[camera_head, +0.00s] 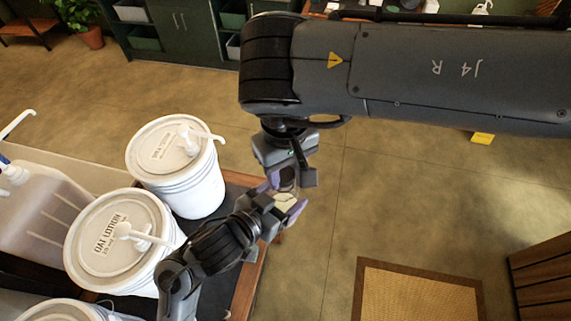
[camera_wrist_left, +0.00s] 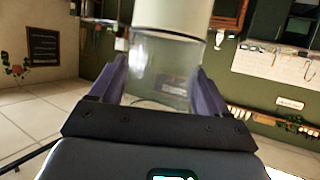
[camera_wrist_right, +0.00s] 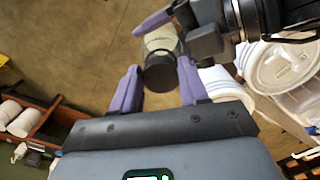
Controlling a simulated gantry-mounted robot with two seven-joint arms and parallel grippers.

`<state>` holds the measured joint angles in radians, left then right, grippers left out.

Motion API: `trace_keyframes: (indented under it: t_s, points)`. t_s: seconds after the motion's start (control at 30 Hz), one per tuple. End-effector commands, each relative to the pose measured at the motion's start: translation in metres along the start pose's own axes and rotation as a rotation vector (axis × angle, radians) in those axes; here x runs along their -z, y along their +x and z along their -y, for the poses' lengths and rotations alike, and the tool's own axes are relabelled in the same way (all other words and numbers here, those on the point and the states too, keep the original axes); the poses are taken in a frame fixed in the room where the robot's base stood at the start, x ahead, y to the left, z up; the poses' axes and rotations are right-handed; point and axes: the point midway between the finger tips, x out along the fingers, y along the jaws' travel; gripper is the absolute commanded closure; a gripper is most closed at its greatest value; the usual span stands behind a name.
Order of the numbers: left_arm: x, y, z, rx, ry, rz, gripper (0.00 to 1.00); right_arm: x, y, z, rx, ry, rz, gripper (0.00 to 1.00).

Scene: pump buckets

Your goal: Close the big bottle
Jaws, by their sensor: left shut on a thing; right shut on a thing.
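The big bottle (camera_wrist_left: 163,68) is clear, with a pale cream part, and stands between the two fingers of my left gripper (camera_wrist_left: 160,92). My left gripper is shut on it. A dark cap (camera_wrist_right: 161,76) is at the bottle's end in the right wrist view, between the fingers of my right gripper (camera_wrist_right: 158,88), which is shut on it. In the head view the bottle's cream part (camera_head: 285,201) shows between the two grippers, partly hidden by fingers. The cap appears in line with the bottle and against it; whether it is fully seated cannot be told.
White lidded pump buckets (camera_head: 180,170) and (camera_head: 115,240) stand on the table to the left, close to my left arm. A translucent container (camera_head: 40,215) is at the far left. The floor to the right is open, with a brown mat (camera_head: 415,290).

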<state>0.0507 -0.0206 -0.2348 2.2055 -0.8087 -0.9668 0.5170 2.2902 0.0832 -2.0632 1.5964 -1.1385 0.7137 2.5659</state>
Motion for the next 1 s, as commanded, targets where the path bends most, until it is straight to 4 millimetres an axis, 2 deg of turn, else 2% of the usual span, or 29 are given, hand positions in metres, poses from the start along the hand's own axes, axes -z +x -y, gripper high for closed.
trace_keyframes:
  t_s: [1.0]
  points:
    - [0.0010,-0.0003,0.0000,0.000,0.000,-0.002,0.86,0.0001,0.0082,0.0003,0.001,-0.001,0.000,0.88]
